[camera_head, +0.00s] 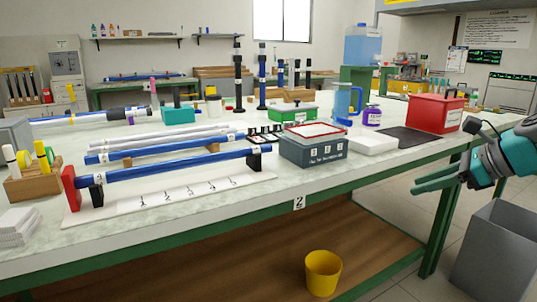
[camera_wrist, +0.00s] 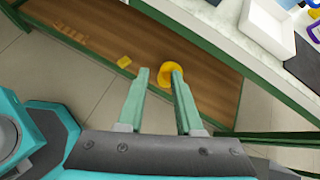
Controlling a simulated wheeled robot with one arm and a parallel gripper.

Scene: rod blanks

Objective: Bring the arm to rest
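My gripper (camera_head: 437,182) is at the right of the head view, off the right front end of the long bench, with its fingers pointing left. In the wrist view my gripper (camera_wrist: 159,72) shows two green fingers spread apart with nothing between them. It is open and empty. Beyond the fingertips the wrist view shows the lower wooden shelf and a yellow bucket on it.
The bench (camera_head: 230,215) holds blue rods, a numbered white board (camera_head: 190,195), a grey box (camera_head: 313,150) and a red box (camera_head: 435,113). A yellow bucket (camera_head: 323,272) stands on the lower shelf (camera_head: 220,270). A grey bin (camera_head: 495,250) stands below my gripper.

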